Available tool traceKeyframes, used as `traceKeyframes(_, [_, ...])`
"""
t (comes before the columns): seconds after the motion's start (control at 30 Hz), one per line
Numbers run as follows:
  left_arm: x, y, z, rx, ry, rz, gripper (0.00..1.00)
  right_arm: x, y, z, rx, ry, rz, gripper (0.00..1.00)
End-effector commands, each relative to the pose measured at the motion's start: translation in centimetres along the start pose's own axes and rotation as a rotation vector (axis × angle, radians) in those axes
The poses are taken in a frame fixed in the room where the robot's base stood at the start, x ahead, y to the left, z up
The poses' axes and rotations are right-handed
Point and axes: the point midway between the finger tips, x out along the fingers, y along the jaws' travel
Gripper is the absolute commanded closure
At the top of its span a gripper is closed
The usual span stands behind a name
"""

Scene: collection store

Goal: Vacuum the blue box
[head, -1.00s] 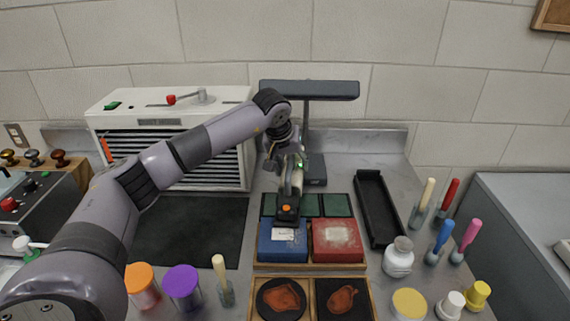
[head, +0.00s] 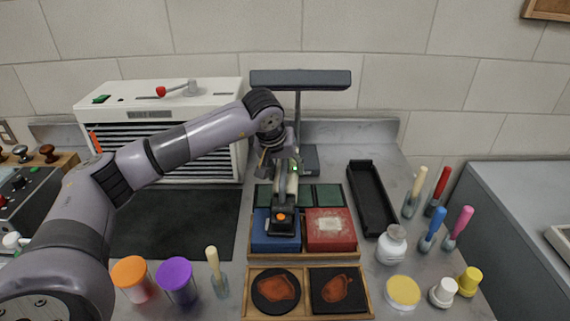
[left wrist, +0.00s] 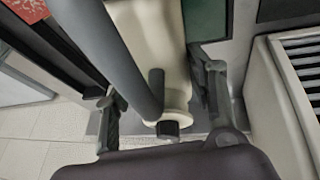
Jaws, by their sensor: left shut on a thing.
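The blue box (head: 261,232) sits in a wooden tray (head: 290,254) beside a red box (head: 331,229) with a pale patch on top. My left gripper (head: 283,160) is shut on a cream hand vacuum (head: 287,187) with a black nozzle (head: 282,222). The nozzle is over the blue box and hides the middle of its top; I cannot tell whether it touches. In the left wrist view, my left gripper (left wrist: 160,95) has its fingers on both sides of the vacuum's body (left wrist: 160,35). My right gripper is not in view.
A lamp (head: 300,79) stands behind the boxes. A black tray (head: 371,197), a white jar (head: 391,243) and several brushes are at the right. Orange (head: 133,279) and purple (head: 177,281) jars stand front left. A wooden tray (head: 307,314) with clay pieces lies in front.

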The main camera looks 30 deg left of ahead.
Motion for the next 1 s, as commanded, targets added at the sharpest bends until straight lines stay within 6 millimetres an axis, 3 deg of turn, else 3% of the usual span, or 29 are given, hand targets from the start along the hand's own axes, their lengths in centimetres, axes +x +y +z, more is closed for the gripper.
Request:
traceKeyframes(0.63, [-1.5, 0.5, 3.4, 0.001, 0.001, 0.001, 0.99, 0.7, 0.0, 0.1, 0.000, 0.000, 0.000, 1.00])
traceKeyframes(1.0, [-1.4, 0.5, 3.2, -0.002, 0.002, 0.001, 0.99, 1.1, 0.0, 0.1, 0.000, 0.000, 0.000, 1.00])
